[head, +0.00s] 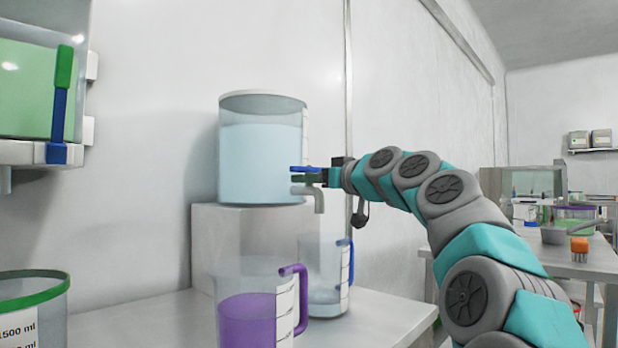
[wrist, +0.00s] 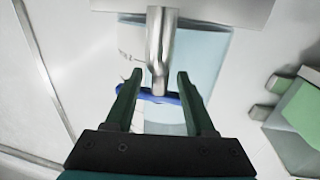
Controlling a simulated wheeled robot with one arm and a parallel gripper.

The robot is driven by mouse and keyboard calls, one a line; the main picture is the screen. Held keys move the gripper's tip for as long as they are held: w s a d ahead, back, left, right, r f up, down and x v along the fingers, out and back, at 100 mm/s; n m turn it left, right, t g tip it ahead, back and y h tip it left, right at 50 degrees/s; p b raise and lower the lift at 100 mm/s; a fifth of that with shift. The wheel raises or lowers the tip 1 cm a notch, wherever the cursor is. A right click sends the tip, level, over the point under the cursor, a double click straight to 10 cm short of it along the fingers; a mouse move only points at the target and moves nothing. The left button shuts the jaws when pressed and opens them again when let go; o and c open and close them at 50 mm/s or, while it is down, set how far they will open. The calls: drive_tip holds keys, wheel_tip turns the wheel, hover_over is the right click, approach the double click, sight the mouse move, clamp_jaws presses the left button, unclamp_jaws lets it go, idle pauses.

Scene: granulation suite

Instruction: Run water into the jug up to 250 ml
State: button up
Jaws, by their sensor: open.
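The clear jug (head: 328,305) with a blue handle stands under the tap spout (head: 319,199) in the head view. Some pale liquid seems to lie low in it; its level against the marks is too small to read. I see no clear stream below the spout. The tap's blue lever (head: 303,169) is on the front of the water tank (head: 258,165). My gripper (head: 312,177) is open at the lever. In the wrist view the lever (wrist: 160,97) lies between the open fingers (wrist: 158,76), beyond the spout (wrist: 159,50).
A jug of purple liquid (head: 253,318) stands in front of the clear jug and partly overlaps it. The tank sits on a grey block (head: 245,245). A green-rimmed container (head: 30,312) is at lower left. The counter's right front (head: 385,318) is clear.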

drive_tip(key=shift+w+a, duration=0.2)
drive_tip(key=shift+w, duration=0.05)
clamp_jaws()
idle(0.3)
